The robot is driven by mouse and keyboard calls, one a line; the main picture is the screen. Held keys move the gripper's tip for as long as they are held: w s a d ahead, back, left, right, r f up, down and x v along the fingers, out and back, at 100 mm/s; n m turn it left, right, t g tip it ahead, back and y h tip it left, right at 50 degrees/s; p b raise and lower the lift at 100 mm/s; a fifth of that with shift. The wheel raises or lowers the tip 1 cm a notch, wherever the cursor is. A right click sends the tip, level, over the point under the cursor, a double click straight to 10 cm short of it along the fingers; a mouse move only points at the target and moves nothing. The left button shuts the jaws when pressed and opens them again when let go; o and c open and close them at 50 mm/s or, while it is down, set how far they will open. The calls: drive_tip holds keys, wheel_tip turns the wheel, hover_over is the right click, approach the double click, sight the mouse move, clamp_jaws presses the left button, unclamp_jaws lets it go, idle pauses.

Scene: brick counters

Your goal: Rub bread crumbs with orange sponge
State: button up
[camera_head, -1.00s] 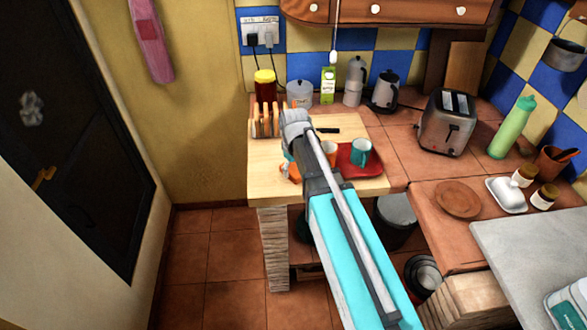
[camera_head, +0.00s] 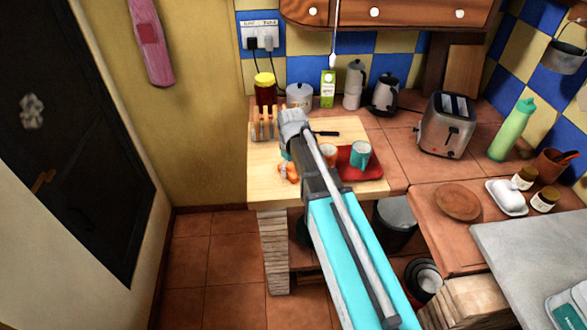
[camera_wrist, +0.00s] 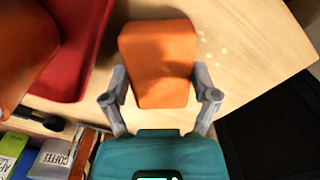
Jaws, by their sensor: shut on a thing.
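The orange sponge (camera_wrist: 160,62) is between the fingers of my gripper (camera_wrist: 161,92) in the wrist view. The gripper is shut on it and holds it over the light wooden counter. Pale bread crumbs (camera_wrist: 208,56) lie on the wood just right of the sponge's far end. Whether the sponge touches the wood, or covers more crumbs, I cannot tell. In the head view the sponge (camera_head: 288,172) shows in part beside my arm, near the left side of the wooden top. The crumbs cannot be made out there.
A red tray (camera_head: 372,171) with a teal mug (camera_head: 360,155) and an orange cup (camera_head: 328,152) stands close right of my gripper. The counter's left edge is near.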

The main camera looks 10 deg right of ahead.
sight(257, 174)
drive_tip(key=shift+a, duration=1.85)
drive_tip(key=shift+a, duration=0.1)
drive_tip(key=shift+a, duration=1.9)
drive_tip(key=shift+f, duration=0.1)
drive_tip(key=shift+w+a, duration=0.2)
drive_tip(key=shift+a, duration=1.8)
drive_tip(key=shift+w+d, duration=0.1)
drive_tip(key=shift+w, duration=0.7)
